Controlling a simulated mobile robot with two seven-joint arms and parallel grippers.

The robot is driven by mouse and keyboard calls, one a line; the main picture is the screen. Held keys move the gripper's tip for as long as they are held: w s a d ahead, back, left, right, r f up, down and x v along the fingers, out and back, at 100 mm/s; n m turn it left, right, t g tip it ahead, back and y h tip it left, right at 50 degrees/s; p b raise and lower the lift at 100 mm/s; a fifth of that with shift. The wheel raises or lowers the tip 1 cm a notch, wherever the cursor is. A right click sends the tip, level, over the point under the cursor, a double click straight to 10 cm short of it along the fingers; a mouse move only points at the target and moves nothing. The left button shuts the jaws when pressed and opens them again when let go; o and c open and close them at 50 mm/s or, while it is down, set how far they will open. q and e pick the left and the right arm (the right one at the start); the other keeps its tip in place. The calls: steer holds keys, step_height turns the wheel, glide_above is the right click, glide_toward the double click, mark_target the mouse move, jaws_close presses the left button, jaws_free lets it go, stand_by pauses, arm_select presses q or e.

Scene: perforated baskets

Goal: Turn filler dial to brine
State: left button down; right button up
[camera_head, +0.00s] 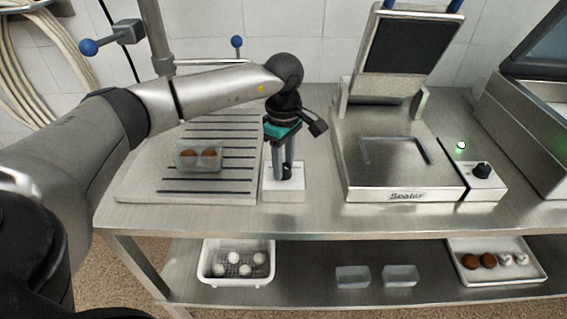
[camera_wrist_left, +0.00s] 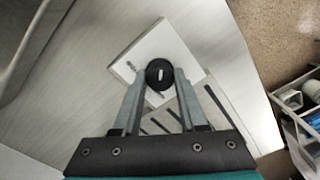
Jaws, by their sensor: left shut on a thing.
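The filler dial (camera_wrist_left: 159,73) is a round black knob with a white mark, on a small white box (camera_wrist_left: 150,45) that carries small lettering. In the head view the white box (camera_head: 284,193) stands on the table between the slotted drain plate and the sealer. My left gripper (camera_wrist_left: 160,84) points down at the box, its two grey fingers on either side of the knob and shut on it. In the head view the gripper (camera_head: 287,172) covers most of the knob. My right gripper is not in view.
The sealer (camera_head: 395,180) stands right of the box, with its own black knob (camera_head: 481,170) and a green light. A white basket (camera_head: 236,277) and clear trays (camera_head: 353,277) are on the lower shelf.

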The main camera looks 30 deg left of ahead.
mark_target(284, 166)
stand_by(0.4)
arm_select(q)
steer(key=shift+c, duration=2.2)
jaws_free()
step_height(284, 166, up, 15)
steer(key=p, duration=0.1)
steer(key=shift+r+p, duration=0.15)
steer(key=shift+p, duration=0.2)
